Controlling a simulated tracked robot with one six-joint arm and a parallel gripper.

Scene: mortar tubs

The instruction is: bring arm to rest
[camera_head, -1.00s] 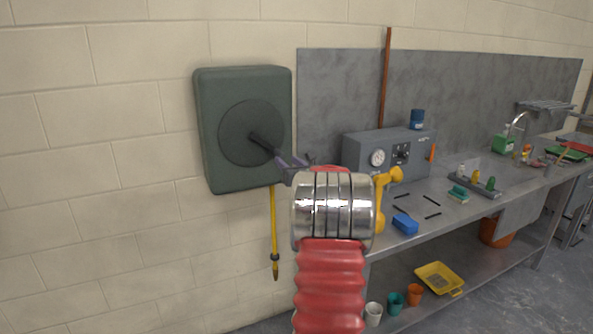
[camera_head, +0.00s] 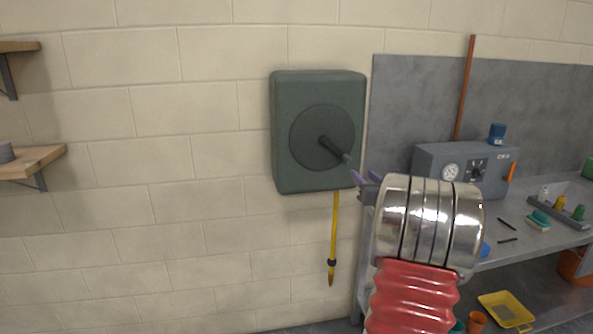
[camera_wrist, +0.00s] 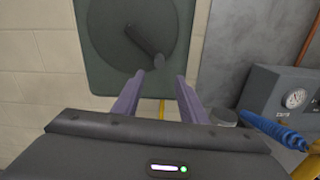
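My gripper (camera_head: 366,184) is in front of the wall at the lower right of a dark green wall box. In the wrist view my gripper (camera_wrist: 158,97) shows two purple fingers spread apart with nothing between them. The wall box (camera_head: 283,130) carries a round dark disc with a black crank handle (camera_head: 333,149). In the wrist view the handle (camera_wrist: 146,46) points down toward the gap between the fingers, beyond the fingertips. My red arm with chrome rings hides part of the bench.
A yellow strap (camera_head: 334,235) hangs below the box. A grey gauge unit (camera_head: 440,160) stands on the bench at right, with a blue can (camera_head: 497,133) on it. Wooden shelves (camera_head: 35,163) are at far left. The wall between shelves and box is bare.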

